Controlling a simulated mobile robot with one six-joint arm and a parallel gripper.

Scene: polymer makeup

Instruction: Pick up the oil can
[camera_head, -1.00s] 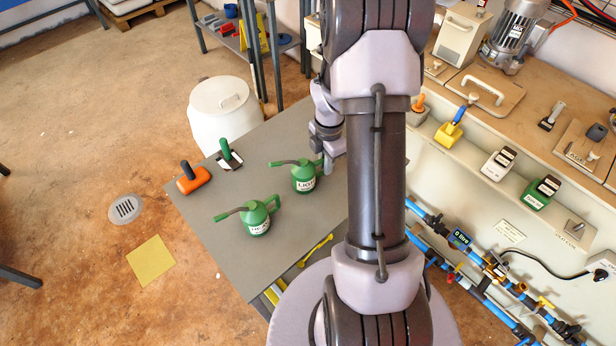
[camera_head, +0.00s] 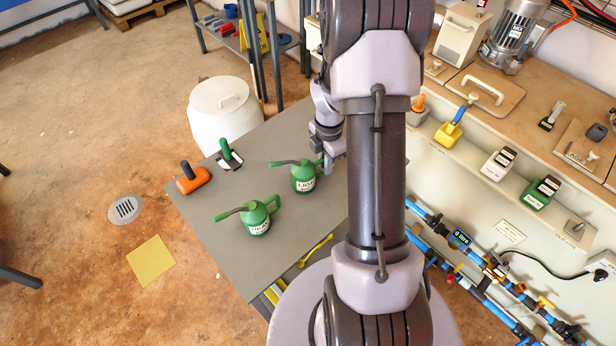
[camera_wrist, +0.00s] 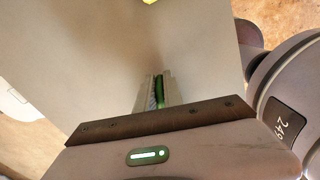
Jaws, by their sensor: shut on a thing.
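Two green oil cans with long spouts stand on the grey table (camera_head: 215,235). The rear oil can (camera_head: 304,181), with a white label, is right beside my gripper (camera_head: 327,165). The front oil can (camera_head: 257,219) stands apart from it, nearer the camera, with its handle to the right. In the wrist view my gripper (camera_wrist: 157,82) is shut on a thin green part (camera_wrist: 160,91), which fits the rear can's handle. The rest of that can is hidden in the wrist view. Whether it touches the table is hard to tell.
An orange tool (camera_head: 193,180) and a green-handled tool (camera_head: 230,155) lie at the table's left edge. A yellow tool (camera_head: 316,250) lies near the front edge. A white barrel (camera_head: 222,110) stands behind the table. A cluttered workbench (camera_head: 520,115) is at right.

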